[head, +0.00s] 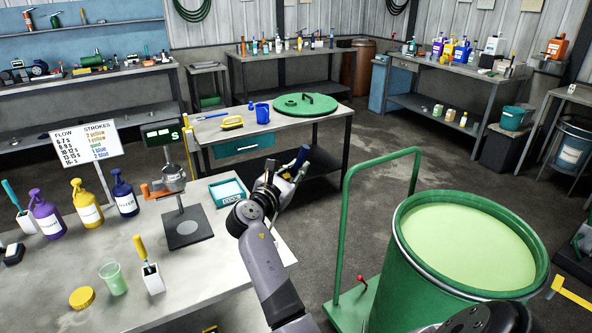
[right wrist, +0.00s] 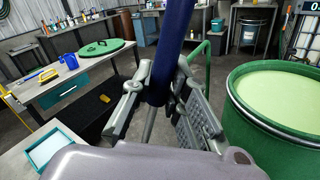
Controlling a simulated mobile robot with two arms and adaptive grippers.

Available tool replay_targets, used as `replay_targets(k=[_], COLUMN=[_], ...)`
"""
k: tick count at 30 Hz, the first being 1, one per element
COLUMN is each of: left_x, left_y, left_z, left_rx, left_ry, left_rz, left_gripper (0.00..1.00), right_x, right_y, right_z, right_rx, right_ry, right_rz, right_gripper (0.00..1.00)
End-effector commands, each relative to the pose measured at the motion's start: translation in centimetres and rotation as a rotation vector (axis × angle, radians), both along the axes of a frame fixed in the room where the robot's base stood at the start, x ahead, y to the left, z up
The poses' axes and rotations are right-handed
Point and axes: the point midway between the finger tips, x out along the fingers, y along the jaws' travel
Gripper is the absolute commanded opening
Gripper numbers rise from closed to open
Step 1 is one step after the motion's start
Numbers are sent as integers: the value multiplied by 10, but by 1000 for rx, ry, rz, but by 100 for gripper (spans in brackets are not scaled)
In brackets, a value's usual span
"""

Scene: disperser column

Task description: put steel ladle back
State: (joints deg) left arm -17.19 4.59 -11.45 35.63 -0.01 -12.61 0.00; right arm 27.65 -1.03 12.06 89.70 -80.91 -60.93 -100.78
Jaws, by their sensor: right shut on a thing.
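My right gripper (head: 283,182) is shut on a dark blue handle (head: 300,158), which I take to be the steel ladle's. It is held in the air just past the right edge of the near bench. In the right wrist view the blue handle (right wrist: 174,48) rises steeply between the fingers, and a thin grey shaft seems to run below them. The ladle's bowl is hidden or cannot be made out. A teal-rimmed tray (head: 245,201) with a label lies on the bench left of the gripper. My left gripper is not in view.
An open green drum (head: 402,265) of pale green liquid stands at right, beside a green cart handle (head: 345,215). The near bench (head: 215,268) carries a viscosity stand, pump bottles and a green cup (head: 113,280).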

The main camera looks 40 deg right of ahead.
Motion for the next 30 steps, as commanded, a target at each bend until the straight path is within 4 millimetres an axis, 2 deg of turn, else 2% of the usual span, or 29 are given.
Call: replay_targets(k=[16,17,26,30], left_x=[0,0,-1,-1], left_y=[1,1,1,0], left_z=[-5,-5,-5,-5], left_rx=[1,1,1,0], left_ry=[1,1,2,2], left_rz=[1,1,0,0], left_gripper=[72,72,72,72], right_x=[0,0,0,0], right_y=[0,0,0,0], right_z=[-10,-9,-10,-10], right_rx=[-2,-2,-1,0], right_ry=[-2,-2,0,1], right_rz=[0,0,0,0], right_gripper=[0,17,37,38])
